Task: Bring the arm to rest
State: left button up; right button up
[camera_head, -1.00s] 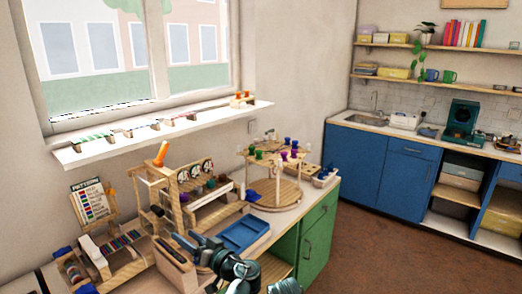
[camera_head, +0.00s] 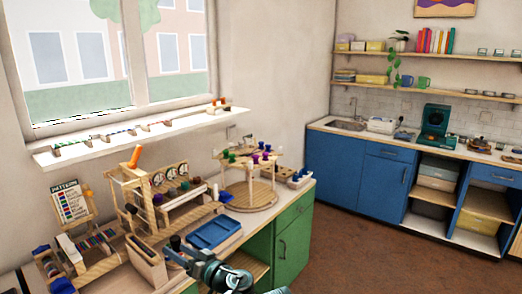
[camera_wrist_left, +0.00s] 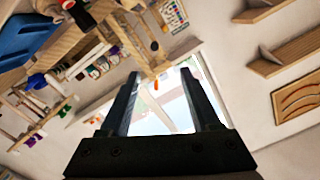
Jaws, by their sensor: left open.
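My left gripper (camera_head: 174,252) is at the bottom of the head view, in front of the craft bench (camera_head: 268,212), with its dark fingers toward the wooden box (camera_head: 146,262). In the left wrist view the two fingers of the left gripper (camera_wrist_left: 160,88) stand wide apart with nothing between them. Whether the fingertips touch the box is hard to tell in the head view. My right gripper is not in view.
A blue tray (camera_head: 214,232) lies just beyond the gripper. A wooden frame with an orange-topped piece (camera_head: 135,156), a pattern card (camera_head: 70,203) and a round wooden stand (camera_head: 248,196) are on the bench. The brown floor (camera_head: 370,250) to the right is clear.

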pick_arm(q)
jog(key=s+d+f+m+g+h+p, duration=0.1)
jog(key=s+d+f+m+g+h, duration=0.2)
jog(key=f, duration=0.4)
jog(key=s+d+f+m+g+h+p, duration=0.1)
jog(key=s+d+f+g+h, duration=0.1)
jog(key=s+f+g+h, duration=0.25)
jog(key=s+d+f+m+g+h, duration=0.2)
jog(key=s+d+f+m+h, duration=0.3)
jog(key=s+d, duration=0.4)
jog(key=shift+s+d+f+g+h+p, duration=0.4)
jog(key=shift+d+f, duration=0.45)
jog(key=shift+d, duration=0.4)
